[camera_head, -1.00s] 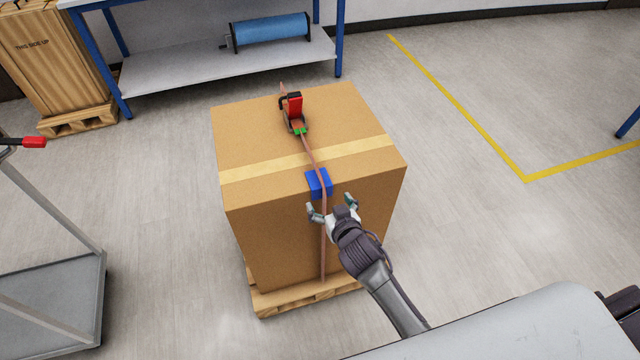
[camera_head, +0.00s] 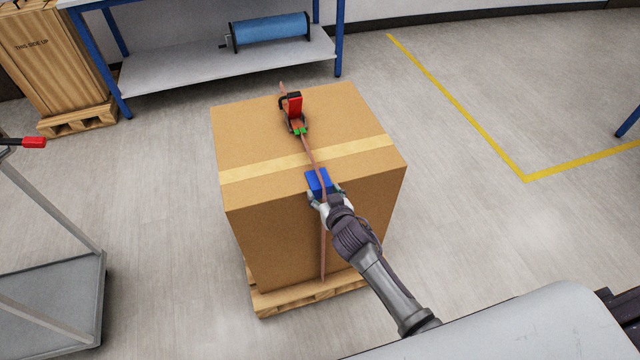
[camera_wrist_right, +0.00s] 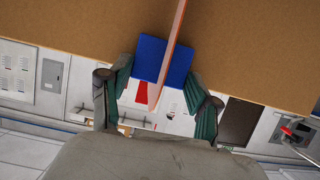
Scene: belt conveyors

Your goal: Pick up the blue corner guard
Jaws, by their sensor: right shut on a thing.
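The blue corner guard (camera_head: 318,180) sits on the top front edge of the cardboard box (camera_head: 255,147), under the brown strap (camera_head: 311,152). My right gripper (camera_head: 324,193) is at the front edge of the box, shut on the guard's sides. In the right wrist view the guard (camera_wrist_right: 165,60) lies between the two green-padded fingers (camera_wrist_right: 160,92), with the strap crossing over it. The guard still rests against the box. The fingers partly hide its lower part in the head view. My left gripper is not in view.
A red ratchet buckle (camera_head: 292,105) holds the strap on top of the box. The box stands on a wooden pallet (camera_head: 300,298). A cart (camera_head: 50,300) is at the left and a workbench (camera_head: 200,72) behind. Floor to the right is clear.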

